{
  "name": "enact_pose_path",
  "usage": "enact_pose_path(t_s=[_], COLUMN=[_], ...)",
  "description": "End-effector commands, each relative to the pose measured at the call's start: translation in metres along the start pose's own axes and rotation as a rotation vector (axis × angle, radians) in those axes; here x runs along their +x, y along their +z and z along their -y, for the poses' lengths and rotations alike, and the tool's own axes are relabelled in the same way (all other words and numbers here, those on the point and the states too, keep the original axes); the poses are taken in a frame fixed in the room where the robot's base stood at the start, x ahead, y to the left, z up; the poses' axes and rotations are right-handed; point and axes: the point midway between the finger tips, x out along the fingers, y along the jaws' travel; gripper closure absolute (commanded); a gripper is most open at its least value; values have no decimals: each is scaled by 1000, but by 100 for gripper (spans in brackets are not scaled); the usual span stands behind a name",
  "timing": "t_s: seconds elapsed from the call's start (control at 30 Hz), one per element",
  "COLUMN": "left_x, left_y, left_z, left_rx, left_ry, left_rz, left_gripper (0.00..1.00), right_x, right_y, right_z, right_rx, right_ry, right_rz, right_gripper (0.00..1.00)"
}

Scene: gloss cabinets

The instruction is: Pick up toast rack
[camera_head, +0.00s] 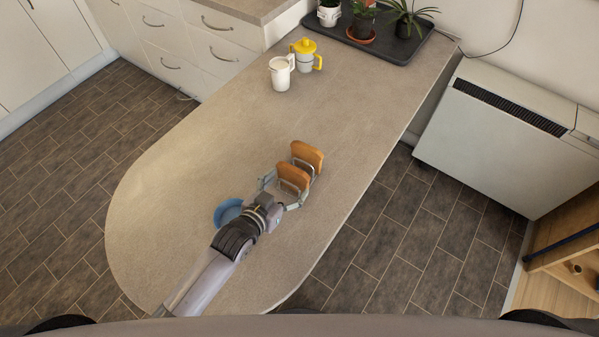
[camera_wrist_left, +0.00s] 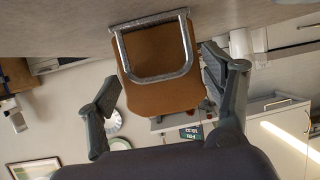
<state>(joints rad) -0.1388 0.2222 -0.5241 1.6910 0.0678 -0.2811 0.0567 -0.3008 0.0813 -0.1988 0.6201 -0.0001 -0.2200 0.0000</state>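The toast rack (camera_head: 302,163) stands on the table with brown slices of toast in it. In the left wrist view the metal wire loop of the rack (camera_wrist_left: 150,78) shows in front of a brown slice. My left gripper (camera_head: 283,191) is at the near end of the rack. Its fingers are spread, one on each side of the rack. My right gripper is not in view.
A blue dish (camera_head: 228,211) lies beside my left wrist, partly hidden by it. A dark tray (camera_head: 378,45) holds potted plants. The table's right edge is close to the rack; the left side is clear.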

Motion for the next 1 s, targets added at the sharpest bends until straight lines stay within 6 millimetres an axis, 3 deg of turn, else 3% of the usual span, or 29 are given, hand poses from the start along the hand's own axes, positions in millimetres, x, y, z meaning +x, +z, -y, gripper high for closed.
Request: enact_pose_path(t_s=[1.0], left_x=[0], left_y=[-1], left_z=[0], left_rx=[0], left_ry=[0], left_rz=[-3], left_gripper=[93], right_x=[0], right_y=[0], right_z=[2], right_rx=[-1], right_ry=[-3], right_rz=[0], right_gripper=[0])
